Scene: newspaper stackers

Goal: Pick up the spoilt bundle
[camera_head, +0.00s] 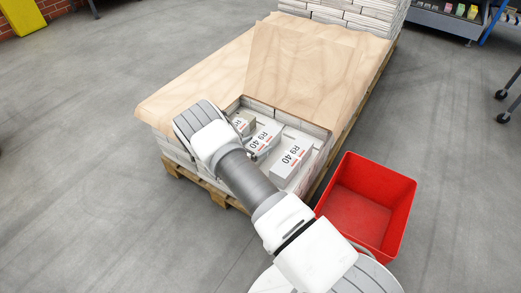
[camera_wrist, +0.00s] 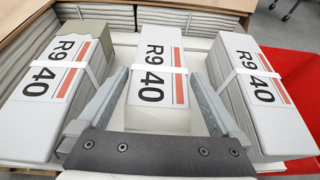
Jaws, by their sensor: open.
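Three strapped bundles with "R9 40" labels lie in the open end of the pallet stack: left (camera_wrist: 55,80), middle (camera_wrist: 157,65) and right (camera_wrist: 258,90) in the wrist view. In the head view they show as a far one (camera_head: 242,122), a middle one (camera_head: 266,136) and a near one (camera_head: 291,161). My arm hides part of the stack in the head view.
A red bin (camera_head: 349,207) stands on the floor right of the pallet, empty as far as I see. A brown sheet (camera_head: 310,65) covers the rest of the stack and is folded back at the opening. Stacked papers (camera_head: 355,15) rise behind.

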